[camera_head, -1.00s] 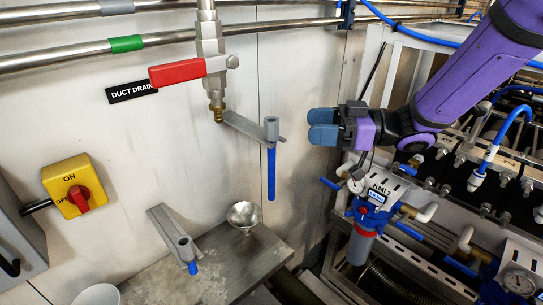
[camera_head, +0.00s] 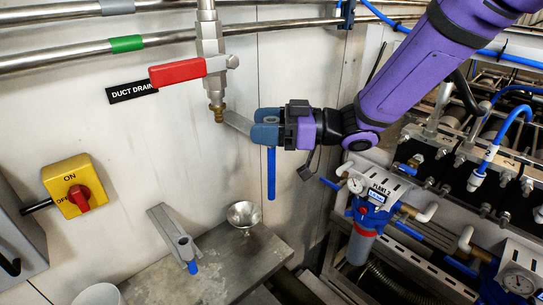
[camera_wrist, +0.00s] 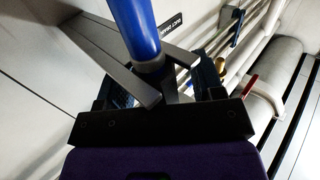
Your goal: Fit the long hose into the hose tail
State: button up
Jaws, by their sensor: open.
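The long blue hose (camera_head: 271,175) hangs upright from the ring of a grey wall bracket (camera_head: 238,122). In the wrist view the hose (camera_wrist: 135,28) crosses the top centre, with the bracket (camera_wrist: 100,55) beside it. My gripper (camera_head: 265,130) is open at the bracket's ring, above the hanging length of hose. Its blue fingers (camera_wrist: 160,88) lie on either side of the ring in the wrist view; contact cannot be told. The brass hose tail (camera_head: 217,113) points down below the red-handled valve, left of my gripper, and its end is bare.
A lower bracket (camera_head: 165,228) holds a short blue hose (camera_head: 192,267). A metal funnel (camera_head: 243,213) stands above the steel bench (camera_head: 215,270). The red valve handle (camera_head: 178,72) juts left. The filter unit (camera_head: 368,215) stands at right.

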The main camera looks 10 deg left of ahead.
jog(key=shift+a, duration=0.2)
grip_shut()
jog(key=shift+r, duration=0.15)
notch_tip(320, 180, up, 28)
dwell(1.0)
